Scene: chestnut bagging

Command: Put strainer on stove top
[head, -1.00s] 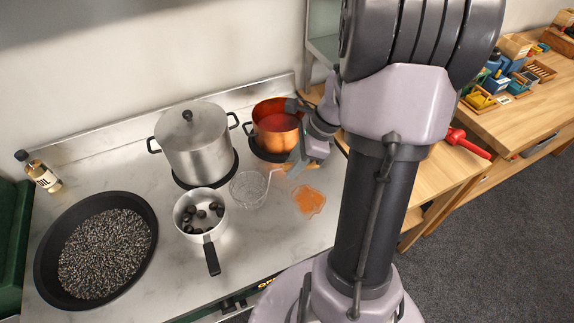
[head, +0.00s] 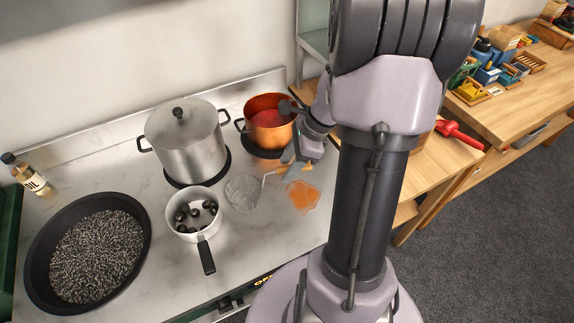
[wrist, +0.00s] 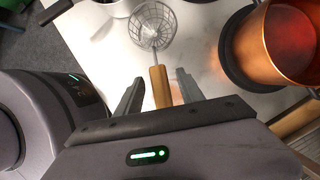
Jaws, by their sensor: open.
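The strainer (head: 242,194) is a round wire basket with a wooden handle. It seems to rest on the pale, marble-like stove top (head: 140,205), between the small white saucepan and the orange patch. In the wrist view the strainer's basket (wrist: 155,24) lies ahead of my gripper. Its handle points back between the two fingers. My gripper (wrist: 157,92) is open, with one finger on each side of the handle and a gap on both sides. In the head view my gripper (head: 287,163) is just in front of the copper pot, and part of the handle is hidden.
A copper pot (head: 268,108) of red liquid stands close behind my gripper. A lidded steel pot (head: 184,150), a white saucepan (head: 199,236) with dark chestnuts, and a black pan (head: 32,262) of pellets stand left. An orange patch (head: 302,196) lies to the right.

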